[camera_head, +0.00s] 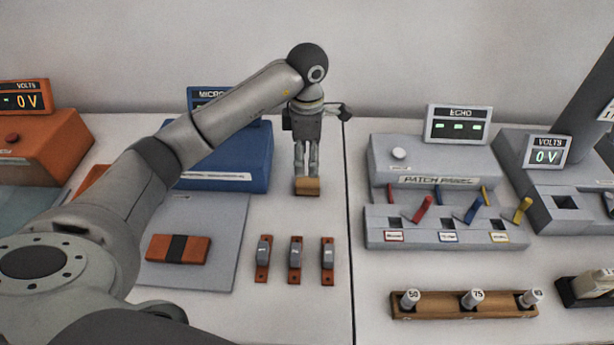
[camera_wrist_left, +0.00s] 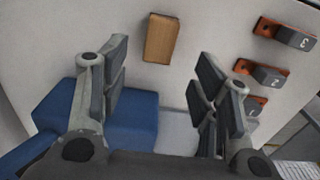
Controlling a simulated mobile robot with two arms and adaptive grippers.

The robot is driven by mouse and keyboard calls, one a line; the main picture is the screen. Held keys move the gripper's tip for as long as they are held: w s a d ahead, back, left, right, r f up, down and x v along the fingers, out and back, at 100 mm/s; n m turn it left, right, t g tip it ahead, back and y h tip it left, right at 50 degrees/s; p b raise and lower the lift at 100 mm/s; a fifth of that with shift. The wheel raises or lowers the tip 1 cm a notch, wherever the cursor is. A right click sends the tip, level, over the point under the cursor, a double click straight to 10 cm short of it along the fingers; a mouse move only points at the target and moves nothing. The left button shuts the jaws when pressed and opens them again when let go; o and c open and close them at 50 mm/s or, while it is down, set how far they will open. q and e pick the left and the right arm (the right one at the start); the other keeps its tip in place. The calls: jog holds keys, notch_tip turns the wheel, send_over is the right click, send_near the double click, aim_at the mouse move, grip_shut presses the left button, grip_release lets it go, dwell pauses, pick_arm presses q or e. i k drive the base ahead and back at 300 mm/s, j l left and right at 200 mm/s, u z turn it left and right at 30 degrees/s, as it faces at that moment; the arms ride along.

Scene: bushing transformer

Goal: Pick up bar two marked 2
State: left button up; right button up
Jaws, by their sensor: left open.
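Bar two (camera_head: 295,256) is the middle of three grey bars on orange mounts on the white table. In the left wrist view bar two (camera_wrist_left: 268,75), marked 2, lies to the right, outside the fingers. Bar three (camera_wrist_left: 296,36) and bar one (camera_wrist_left: 250,104), partly hidden by a finger, flank it. My left gripper (camera_head: 306,172) points down behind the bars' row, above a small wooden block (camera_head: 307,187). Its fingers (camera_wrist_left: 158,85) are open and empty in the wrist view, with the block (camera_wrist_left: 161,39) apart from them.
A blue box (camera_head: 222,165) stands left of my gripper. A grey plate (camera_head: 222,270) with an orange-brown piece (camera_head: 178,249) lies left of the bars. A patch panel (camera_head: 440,232) with coloured levers and a wooden rack (camera_head: 465,304) are at the right.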

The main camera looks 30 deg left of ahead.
aim_at(297, 244)
jog(key=k+l, duration=0.5)
jog(key=k, duration=0.15)
jog(key=k+l, duration=0.5)
jog(key=k, duration=0.2)
